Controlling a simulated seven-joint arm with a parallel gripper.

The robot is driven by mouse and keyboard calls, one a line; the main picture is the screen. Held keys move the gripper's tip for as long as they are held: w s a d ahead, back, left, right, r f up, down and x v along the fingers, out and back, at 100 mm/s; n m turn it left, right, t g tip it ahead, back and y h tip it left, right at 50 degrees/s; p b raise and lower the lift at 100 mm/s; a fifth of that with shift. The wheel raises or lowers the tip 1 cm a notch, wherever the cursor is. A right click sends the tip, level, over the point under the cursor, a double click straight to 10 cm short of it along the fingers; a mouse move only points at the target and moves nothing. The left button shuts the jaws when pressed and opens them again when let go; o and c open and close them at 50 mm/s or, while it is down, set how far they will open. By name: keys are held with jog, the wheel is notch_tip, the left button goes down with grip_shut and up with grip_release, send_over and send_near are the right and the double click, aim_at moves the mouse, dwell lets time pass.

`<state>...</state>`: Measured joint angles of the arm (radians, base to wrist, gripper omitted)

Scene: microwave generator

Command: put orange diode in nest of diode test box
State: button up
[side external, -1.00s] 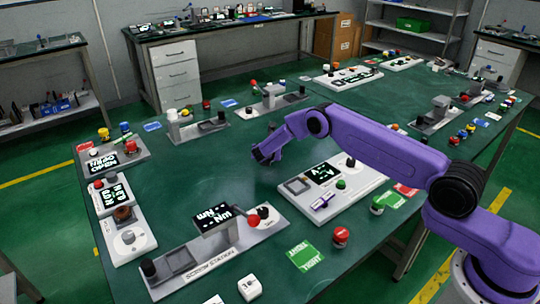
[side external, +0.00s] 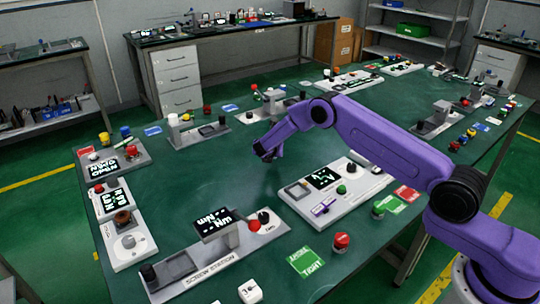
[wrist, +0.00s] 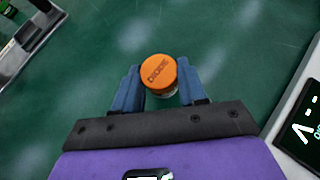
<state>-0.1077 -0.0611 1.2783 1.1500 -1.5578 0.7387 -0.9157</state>
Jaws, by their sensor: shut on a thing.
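In the wrist view the orange diode (wrist: 158,70) is a round cap marked "DIODE" on a pale body. My gripper (wrist: 160,88) is shut on it, with one blue finger on each side. In the side view my gripper (side external: 268,154) hangs above the bare green table, left of and behind a white box (side external: 338,190) with a black display, a square recess, a green knob and a purple part. The diode cannot be made out in the side view. I cannot read which box is the diode test box; this white box is the nearest one to the gripper.
A grey torque-type station (side external: 215,255) stands at the front, and boxes with displays (side external: 122,205) line the left edge. A grey stand (side external: 197,130) is at the back. A green card (side external: 307,262) and red button (side external: 341,241) lie front right. The middle of the table is clear.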

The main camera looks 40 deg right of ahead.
jog(key=s+r, duration=0.4)
jog(key=r, duration=0.1)
notch_tip(320, 180, up, 4)
send_over(298, 183)
jog(key=w, duration=0.3)
jog(key=s+a+r, duration=0.1)
jog(key=s, duration=0.9)
jog(key=s+a+r, duration=0.2)
jog(key=s, duration=0.8)
jog(key=w+f, duration=0.3)
jog(key=w, duration=0.1)
jog(key=w+f, duration=0.3)
jog(key=w, duration=0.1)
jog(key=w+f, duration=0.3)
jog(key=w, duration=0.1)
jog(key=shift+w+a, duration=0.15)
jog(key=shift+a, duration=0.05)
jog(key=shift+w+f, duration=0.55)
jog(key=shift+f, duration=1.65)
